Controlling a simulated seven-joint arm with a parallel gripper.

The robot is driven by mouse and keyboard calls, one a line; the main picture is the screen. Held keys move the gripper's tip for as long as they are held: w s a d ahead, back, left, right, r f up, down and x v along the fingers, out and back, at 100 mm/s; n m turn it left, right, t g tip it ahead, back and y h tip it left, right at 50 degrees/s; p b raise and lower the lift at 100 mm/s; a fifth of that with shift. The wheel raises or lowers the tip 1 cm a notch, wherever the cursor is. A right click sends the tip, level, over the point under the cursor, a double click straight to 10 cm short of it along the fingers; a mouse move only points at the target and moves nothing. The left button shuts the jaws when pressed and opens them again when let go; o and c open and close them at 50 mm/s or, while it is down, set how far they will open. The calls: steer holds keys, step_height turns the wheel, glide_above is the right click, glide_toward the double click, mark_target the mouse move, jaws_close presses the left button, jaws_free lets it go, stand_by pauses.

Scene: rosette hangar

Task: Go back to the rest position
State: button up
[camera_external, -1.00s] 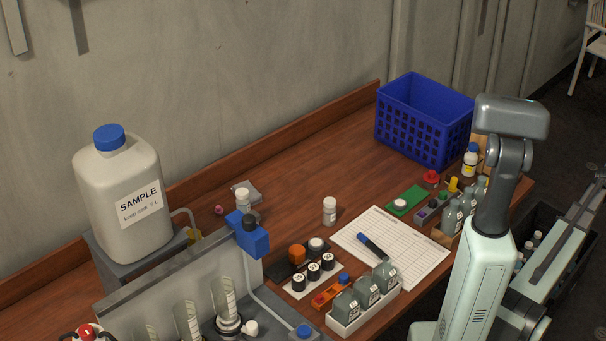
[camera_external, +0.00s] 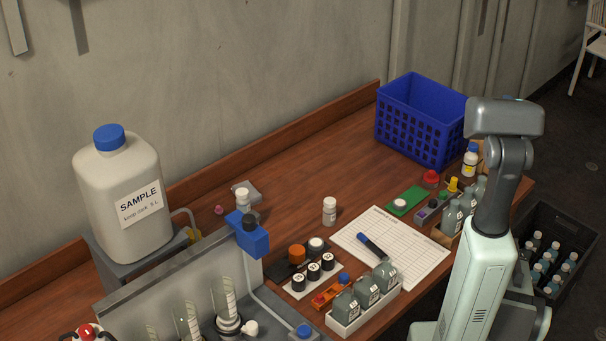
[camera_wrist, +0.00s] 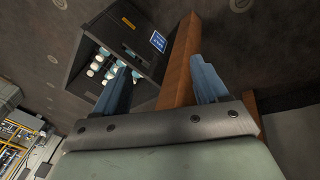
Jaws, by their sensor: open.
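My gripper (camera_wrist: 160,64) shows in the wrist view with its two blue-grey fingers spread apart and nothing between them but background. The brown wooden table edge (camera_wrist: 180,70) runs behind the gap between the fingers. In the external view my arm stands at the right, with its upper part upright in front of the table. The gripper itself cannot be made out there.
A dark crate (camera_external: 563,219) of several capped bottles stands on the floor right of the table; it also shows in the wrist view (camera_wrist: 124,36). The table (camera_external: 300,165) holds a blue basket (camera_external: 418,135), a paper sheet (camera_external: 415,245), a large sample jug (camera_external: 112,185) and several small bottles.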

steer(key=s+a+f+g+y, duration=0.2)
steer(key=s+a+f+g, duration=0.35)
steer(key=s+a, duration=0.8)
steer(key=s+a+f+m+g, duration=0.1)
steer(key=s+a, duration=0.3)
steer(key=s, duration=0.5)
steer(key=s+a+f+g, duration=0.2)
steer(key=s+a, duration=0.3)
steer(key=s, duration=0.5)
steer(key=shift+f+m+g+y, duration=0.2)
steer(key=shift+m+g+y, duration=0.15)
steer(key=shift+m+y, duration=0.05)
